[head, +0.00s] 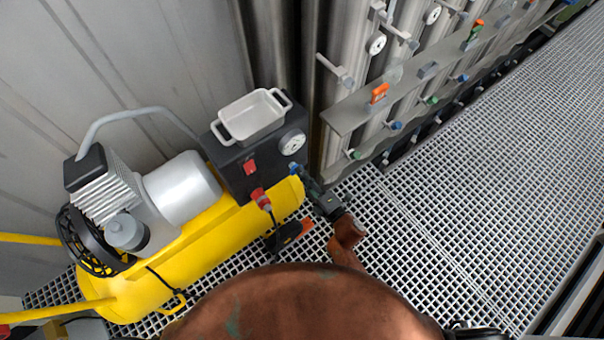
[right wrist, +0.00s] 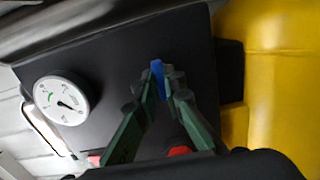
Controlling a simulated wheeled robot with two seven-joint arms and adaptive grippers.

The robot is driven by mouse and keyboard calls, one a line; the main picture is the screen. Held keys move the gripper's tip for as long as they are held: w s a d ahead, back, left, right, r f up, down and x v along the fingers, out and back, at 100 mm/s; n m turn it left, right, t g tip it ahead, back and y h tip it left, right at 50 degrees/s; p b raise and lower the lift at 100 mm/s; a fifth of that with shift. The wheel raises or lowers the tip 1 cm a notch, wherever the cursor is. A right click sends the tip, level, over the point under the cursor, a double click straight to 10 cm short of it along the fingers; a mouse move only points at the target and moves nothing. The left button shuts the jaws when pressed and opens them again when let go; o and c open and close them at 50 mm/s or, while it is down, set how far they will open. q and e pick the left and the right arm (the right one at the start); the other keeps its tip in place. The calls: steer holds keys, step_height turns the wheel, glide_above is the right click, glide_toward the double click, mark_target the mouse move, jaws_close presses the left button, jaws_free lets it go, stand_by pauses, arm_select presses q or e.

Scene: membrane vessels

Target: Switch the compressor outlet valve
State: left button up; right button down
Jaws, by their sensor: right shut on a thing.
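The yellow compressor (head: 225,236) stands at the left on the grating, with a black control box (head: 226,160) on it. The outlet valve's small blue handle (head: 294,168) is at the right end of the compressor, below the gauge (head: 292,142). My right gripper (head: 302,174) is at this handle. In the right wrist view, my green fingers (right wrist: 162,86) are closed around the blue handle (right wrist: 157,76), in front of the black box face. The fingers hide part of the valve. My left gripper is not in view.
A white two-handled dish (head: 252,117) sits on the control box. A red switch (head: 249,167) and a red connector (head: 260,198) are left of the gripper. Membrane vessels (head: 345,60) with several coloured valves stand behind. The grating walkway (head: 490,170) at the right is clear.

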stand_by(0.5)
steer(key=c, duration=2)
jaws_free()
steer(key=shift+s+d, duration=0.1)
steer(key=v, duration=1.1)
steer(key=shift+s+d, duration=0.2)
steer(key=shift+s, duration=0.15)
steer(key=shift+f, duration=0.1)
